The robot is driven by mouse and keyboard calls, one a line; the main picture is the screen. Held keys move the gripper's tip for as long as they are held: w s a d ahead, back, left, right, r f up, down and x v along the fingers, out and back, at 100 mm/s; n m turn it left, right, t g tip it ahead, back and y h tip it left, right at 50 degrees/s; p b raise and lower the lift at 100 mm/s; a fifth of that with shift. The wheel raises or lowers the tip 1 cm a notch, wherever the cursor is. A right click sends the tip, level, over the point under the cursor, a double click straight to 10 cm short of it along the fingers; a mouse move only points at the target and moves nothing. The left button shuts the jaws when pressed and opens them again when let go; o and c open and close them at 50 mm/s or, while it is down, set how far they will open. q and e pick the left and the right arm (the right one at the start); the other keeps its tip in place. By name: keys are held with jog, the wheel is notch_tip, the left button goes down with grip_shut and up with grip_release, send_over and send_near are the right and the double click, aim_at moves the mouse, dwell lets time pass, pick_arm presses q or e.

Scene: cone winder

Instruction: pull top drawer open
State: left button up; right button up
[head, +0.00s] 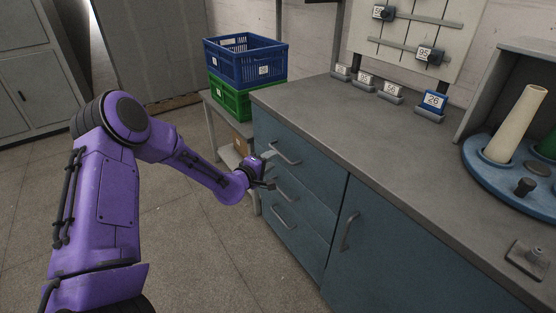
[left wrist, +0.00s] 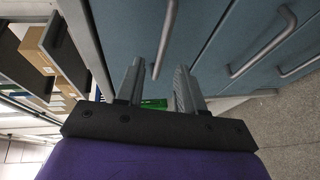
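The blue cabinet's top drawer (head: 312,168) is closed, its front flush with the drawers below. Its grey bar handle (head: 285,154) sits near the top of the front. My left gripper (head: 268,170) is at the drawer front, close to this handle. In the left wrist view the two fingers of the left gripper (left wrist: 159,68) are apart, and a grey bar handle (left wrist: 165,40) appears between them, touching neither. I cannot tell how deep the bar sits between the fingers. My right gripper is not in view.
Lower drawer handles (head: 283,218) and a door handle (head: 349,232) stick out of the cabinet. A blue crate (head: 246,62) on a green crate (head: 232,101) stands on a side table beyond. The worktop (head: 370,125) holds numbered tags and a blue turntable (head: 500,180). Floor before the drawers is clear.

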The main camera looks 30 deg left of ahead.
pick_arm(q)
jog(key=w, duration=0.2)
jog(key=w+f, duration=0.1)
jog(key=w, duration=0.2)
jog(key=shift+w+f, duration=0.15)
jog(key=shift+w, duration=0.15)
grip_shut()
